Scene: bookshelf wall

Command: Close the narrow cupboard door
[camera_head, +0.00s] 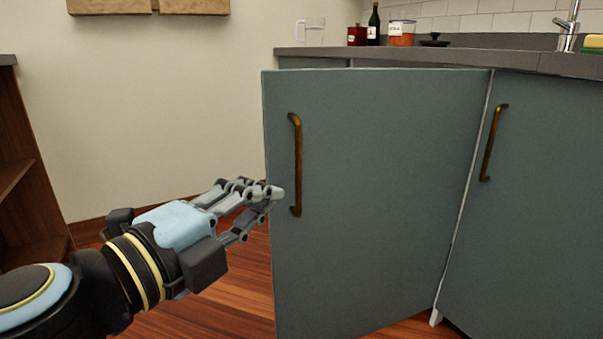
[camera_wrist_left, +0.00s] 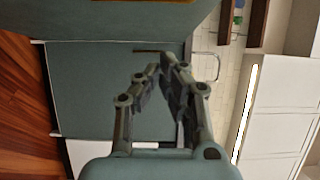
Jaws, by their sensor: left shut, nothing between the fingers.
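The narrow cupboard door (camera_head: 375,220) is a grey-green panel standing ajar, swung out from the cabinet. Its bronze bar handle (camera_head: 297,165) is near its left, free edge. Its right edge is beside the neighbouring door. My left gripper (camera_head: 273,191) is shut and empty, its fingertips overlapping the door's free edge just left of the handle in the head view. I cannot tell whether they touch the door. The left wrist view shows the shut fingers (camera_wrist_left: 163,68) in front of grey-green panels. My right gripper is not in view.
A neighbouring grey-green door (camera_head: 535,210) with a bronze handle (camera_head: 493,143) is at the right. The grey countertop (camera_head: 420,56) above carries jars, a bottle and a tap. A brown shelf unit (camera_head: 28,180) is at the left. Wooden floor (camera_head: 240,290) shows clear left of the door.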

